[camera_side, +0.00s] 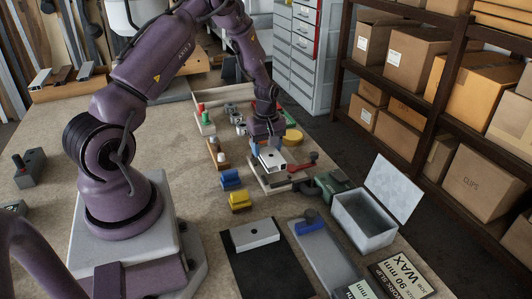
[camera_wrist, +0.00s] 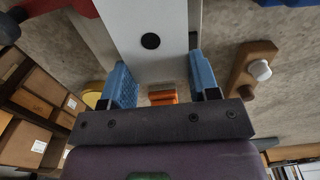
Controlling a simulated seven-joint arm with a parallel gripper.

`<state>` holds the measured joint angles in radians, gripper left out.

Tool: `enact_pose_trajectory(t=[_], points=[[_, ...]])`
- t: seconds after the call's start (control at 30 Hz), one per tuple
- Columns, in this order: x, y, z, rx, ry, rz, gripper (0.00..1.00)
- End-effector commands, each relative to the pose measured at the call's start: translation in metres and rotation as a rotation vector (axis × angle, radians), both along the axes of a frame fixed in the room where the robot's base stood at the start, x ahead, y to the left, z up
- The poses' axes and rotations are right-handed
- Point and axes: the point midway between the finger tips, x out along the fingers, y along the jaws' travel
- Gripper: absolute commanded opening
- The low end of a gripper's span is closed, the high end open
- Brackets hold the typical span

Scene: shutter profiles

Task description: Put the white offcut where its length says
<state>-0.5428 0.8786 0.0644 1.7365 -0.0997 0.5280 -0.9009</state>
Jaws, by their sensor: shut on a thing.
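A white offcut (camera_side: 271,160) with a dark round hole is between the blue fingers of my gripper (camera_side: 267,145), over a pale board at the far right of the bench. In the wrist view the white offcut (camera_wrist: 150,22) runs up from between the two fingers of my gripper (camera_wrist: 163,82), which are shut on its sides. Its far end is out of that view. A second white piece (camera_side: 251,234), also with a dark hole, lies on a black mat (camera_side: 245,266) near the front. I cannot tell whether the held offcut touches the board below.
A grey metal box (camera_side: 364,222) with its lid open stands at the right edge. Blue (camera_side: 231,179) and yellow (camera_side: 239,201) blocks stand mid-bench. A green tool (camera_side: 330,184) lies near the board.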

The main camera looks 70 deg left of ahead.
Motion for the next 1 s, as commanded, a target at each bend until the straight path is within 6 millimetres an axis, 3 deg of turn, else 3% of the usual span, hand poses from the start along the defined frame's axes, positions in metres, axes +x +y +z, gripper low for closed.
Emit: enact_pose_trajectory(t=[0.17,0.93,0.97,1.0], points=[[-0.001,-0.001,-0.021,-0.002,0.002,0.001,0.28],[0.000,0.000,-0.035,0.001,-0.002,0.000,0.28],[0.000,0.000,-0.035,0.001,-0.002,0.000,0.62],[0.000,0.000,-0.035,0.001,-0.002,0.000,0.71]])
